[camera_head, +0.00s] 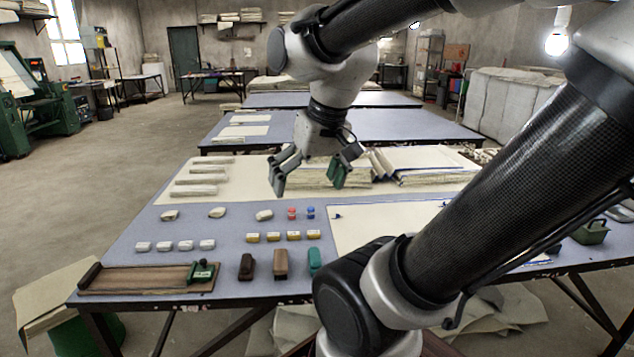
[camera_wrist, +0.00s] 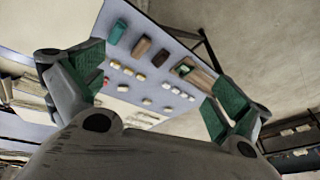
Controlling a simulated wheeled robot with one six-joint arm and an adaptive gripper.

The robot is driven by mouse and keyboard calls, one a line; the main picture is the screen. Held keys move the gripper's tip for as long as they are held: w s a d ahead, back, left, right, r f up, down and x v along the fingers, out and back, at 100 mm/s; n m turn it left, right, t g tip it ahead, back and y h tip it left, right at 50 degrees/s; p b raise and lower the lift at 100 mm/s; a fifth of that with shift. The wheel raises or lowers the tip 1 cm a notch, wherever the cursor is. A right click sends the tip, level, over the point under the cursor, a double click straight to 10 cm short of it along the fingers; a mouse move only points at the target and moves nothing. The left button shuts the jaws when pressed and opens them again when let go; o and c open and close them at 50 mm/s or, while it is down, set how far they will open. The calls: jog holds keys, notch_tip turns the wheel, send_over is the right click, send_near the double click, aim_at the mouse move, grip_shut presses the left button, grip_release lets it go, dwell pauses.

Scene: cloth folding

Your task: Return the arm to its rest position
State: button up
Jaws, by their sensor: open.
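My gripper (camera_head: 312,174) hangs from my arm above the middle of the table in the head view, with its green-padded fingers spread apart and nothing between them. In the wrist view my gripper (camera_wrist: 158,98) is also open, with one finger on each side and table items showing beyond. The cream cloth (camera_head: 240,180) lies on the far part of the blue-grey table (camera_head: 130,240), behind and below the fingers. Folded cloth stacks (camera_head: 420,160) lie on its right side. Another flat cream cloth (camera_head: 375,225) lies nearer, partly hidden by my arm.
A wooden board (camera_head: 135,279) lies at the table's front left. Brown, tan and teal blocks (camera_head: 280,263) stand near the front edge. Several small white pieces (camera_head: 175,245), yellow-topped pieces and red and blue bottles (camera_head: 292,213) sit mid-table. More tables (camera_head: 370,122) stand behind.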

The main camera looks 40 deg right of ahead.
jog(key=shift+s+d+r+n+h, duration=0.1)
jog(key=shift+s+r+n+h, duration=0.1)
jog(key=shift+s+n, duration=0.45)
jog(key=shift+s+d+r+n+h, duration=0.1)
jog(key=shift+s+r+n, duration=0.1)
jog(key=shift+s+n, duration=0.4)
